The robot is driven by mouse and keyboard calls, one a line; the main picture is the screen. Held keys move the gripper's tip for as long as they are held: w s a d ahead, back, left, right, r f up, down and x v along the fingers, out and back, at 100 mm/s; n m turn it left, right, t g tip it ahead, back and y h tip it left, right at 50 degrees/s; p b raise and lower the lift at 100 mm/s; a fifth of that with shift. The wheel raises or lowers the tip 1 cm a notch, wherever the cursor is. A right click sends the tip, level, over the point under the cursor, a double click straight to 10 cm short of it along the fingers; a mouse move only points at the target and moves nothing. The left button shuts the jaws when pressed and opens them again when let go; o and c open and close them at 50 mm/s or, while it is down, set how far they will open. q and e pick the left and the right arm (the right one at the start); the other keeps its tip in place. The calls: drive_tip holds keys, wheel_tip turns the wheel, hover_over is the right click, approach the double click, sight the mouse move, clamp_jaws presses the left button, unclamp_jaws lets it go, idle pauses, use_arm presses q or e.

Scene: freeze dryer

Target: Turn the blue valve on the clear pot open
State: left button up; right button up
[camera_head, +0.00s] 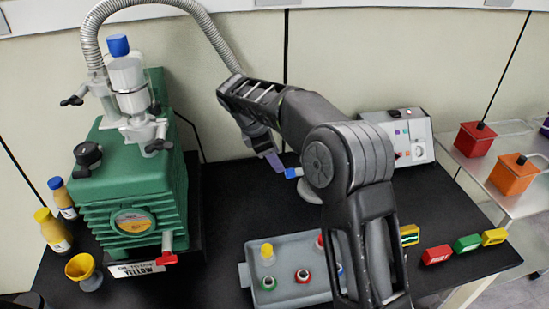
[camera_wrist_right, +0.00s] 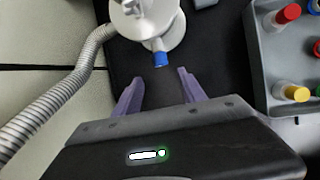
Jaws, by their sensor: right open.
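The blue valve (camera_head: 292,173) sticks out from the side of the pot (camera_head: 309,191), which is mostly hidden behind my right arm in the head view. In the right wrist view the blue valve (camera_wrist_right: 160,59) points toward my gripper, below the pale pot (camera_wrist_right: 150,22). My right gripper (camera_head: 274,160) is open, with purple fingers. In the right wrist view its fingertips (camera_wrist_right: 160,76) lie on either side of the valve's line, just short of it, with nothing between them. My left gripper is not in view.
A green pump (camera_head: 130,190) stands at the left, with a grey corrugated hose (camera_head: 215,40) rising from it. A grey tray (camera_head: 287,289) with several coloured-cap vials is in front. A white control box (camera_head: 409,135) stands at the back right.

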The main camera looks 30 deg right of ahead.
sight(286, 172)
drive_tip(key=shift+p+x, duration=0.35)
drive_tip(key=shift+x, duration=3.5)
drive_tip(key=shift+c, duration=0.3)
clamp_jaws()
